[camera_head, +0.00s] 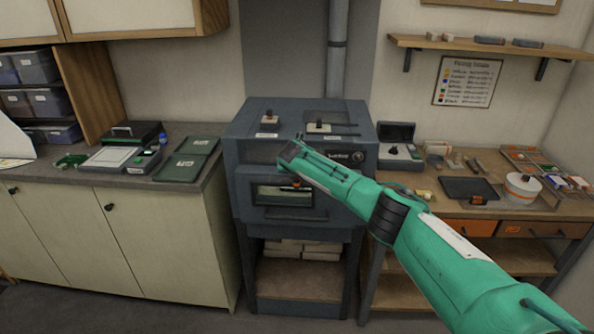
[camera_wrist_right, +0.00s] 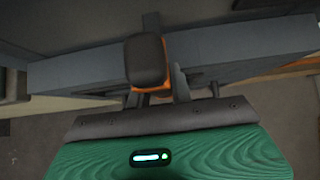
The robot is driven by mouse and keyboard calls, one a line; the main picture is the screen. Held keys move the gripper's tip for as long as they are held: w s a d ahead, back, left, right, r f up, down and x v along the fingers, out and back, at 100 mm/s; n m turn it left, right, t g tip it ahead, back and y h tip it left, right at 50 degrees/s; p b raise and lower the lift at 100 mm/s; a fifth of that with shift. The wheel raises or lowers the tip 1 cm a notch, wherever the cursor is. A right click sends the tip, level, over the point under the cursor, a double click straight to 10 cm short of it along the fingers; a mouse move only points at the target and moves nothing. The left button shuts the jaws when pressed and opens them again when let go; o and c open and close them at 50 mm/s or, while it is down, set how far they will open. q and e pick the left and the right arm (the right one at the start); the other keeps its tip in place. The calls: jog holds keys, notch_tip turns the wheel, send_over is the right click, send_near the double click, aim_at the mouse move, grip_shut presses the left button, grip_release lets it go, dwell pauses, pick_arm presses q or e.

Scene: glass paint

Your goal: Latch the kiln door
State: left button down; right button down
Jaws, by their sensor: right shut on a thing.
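The blue-grey kiln (camera_head: 240,160) stands in the middle of the head view. Its front door has a window (camera_head: 283,196) and a bar handle below it. I cannot tell whether the door sits fully flush. My right gripper (camera_head: 291,152) is at the upper front of the kiln, its fingertips hidden by my green hand. In the right wrist view, the gripper (camera_wrist_right: 157,92) is shut on a dark, rounded latch knob (camera_wrist_right: 148,60) with orange beside it, at a blue-grey kiln bar (camera_wrist_right: 225,48). My left gripper is out of view.
Left of the kiln, a counter (camera_head: 215,155) holds green trays (camera_head: 188,160) and a dark case. On the right, a wooden bench (camera_head: 425,206) holds an open box (camera_head: 400,147), a dark tray (camera_head: 468,188) and a white round container (camera_head: 522,186). White slabs (camera_head: 300,249) lie under the kiln.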

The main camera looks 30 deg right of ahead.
jog(key=shift+f, duration=0.2)
jog(key=c, duration=1.2)
grip_release()
jog(key=shift+c, duration=0.2)
jog(key=shift+r, duration=0.15)
jog(key=shift+s+a+r, duration=0.2)
jog(key=shift+s+r, duration=0.05)
jog(key=b+v, duration=0.3)
jog(key=v, duration=1)
jog(key=shift+f, duration=0.1)
